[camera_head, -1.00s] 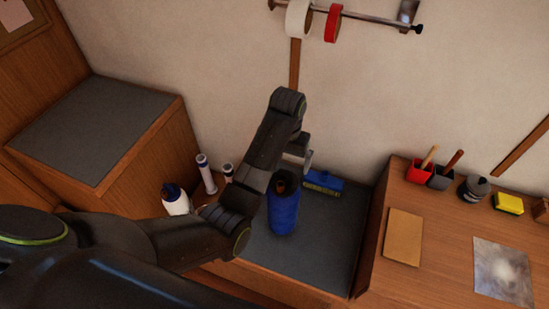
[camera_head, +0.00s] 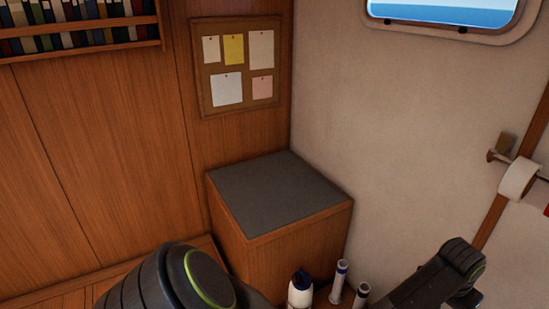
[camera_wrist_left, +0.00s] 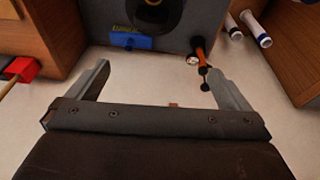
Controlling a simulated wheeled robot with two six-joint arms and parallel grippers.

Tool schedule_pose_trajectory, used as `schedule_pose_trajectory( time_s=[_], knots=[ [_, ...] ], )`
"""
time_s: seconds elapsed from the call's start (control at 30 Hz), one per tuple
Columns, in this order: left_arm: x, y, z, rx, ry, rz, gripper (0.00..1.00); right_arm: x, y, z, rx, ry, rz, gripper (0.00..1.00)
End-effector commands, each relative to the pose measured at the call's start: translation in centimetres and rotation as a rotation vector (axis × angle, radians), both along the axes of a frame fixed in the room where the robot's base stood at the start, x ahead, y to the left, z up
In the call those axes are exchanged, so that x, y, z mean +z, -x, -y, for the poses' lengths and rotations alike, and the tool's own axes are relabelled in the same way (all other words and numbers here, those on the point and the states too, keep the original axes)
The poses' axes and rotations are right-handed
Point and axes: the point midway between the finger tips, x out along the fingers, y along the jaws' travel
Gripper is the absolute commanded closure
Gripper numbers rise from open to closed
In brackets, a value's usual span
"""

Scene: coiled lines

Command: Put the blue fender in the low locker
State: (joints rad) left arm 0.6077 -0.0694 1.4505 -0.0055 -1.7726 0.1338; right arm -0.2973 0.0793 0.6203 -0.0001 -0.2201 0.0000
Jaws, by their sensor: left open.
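The head view does not show the fender now. A wooden locker with a grey top (camera_head: 282,192) stands in the corner of the head view; I cannot tell whether it is the low locker. No opening shows in it.
A blue brush (camera_wrist_left: 130,42) lies near the fender. An orange and black tool (camera_wrist_left: 199,52) is close to the right finger. White tubes (camera_wrist_left: 256,30) stand to the right. A red box (camera_wrist_left: 22,69) is at the left. A white bottle (camera_head: 300,288) stands before the locker.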

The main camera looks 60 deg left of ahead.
Motion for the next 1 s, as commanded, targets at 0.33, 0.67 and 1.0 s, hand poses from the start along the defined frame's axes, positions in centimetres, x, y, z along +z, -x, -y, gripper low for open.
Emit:
schedule_pose_trajectory(
  time_s=[0.33,0.67,1.0],
  knots=[
    [0.3,0.5,-5.7,0.063,0.037,0.531,0.0,0.0,0.1,0.2,0.001,0.003,-0.001,0.46],
    [-10.9,4.7,-9.6,0.083,-0.011,0.535,0.0,0.0,0.2,0.2,0.0,0.003,-0.002,0.46],
    [-32.2,20.3,-13.6,0.095,-0.075,0.22,0.0,0.0,0.3,0.1,0.0,0.002,-0.003,0.46]
  ],
)
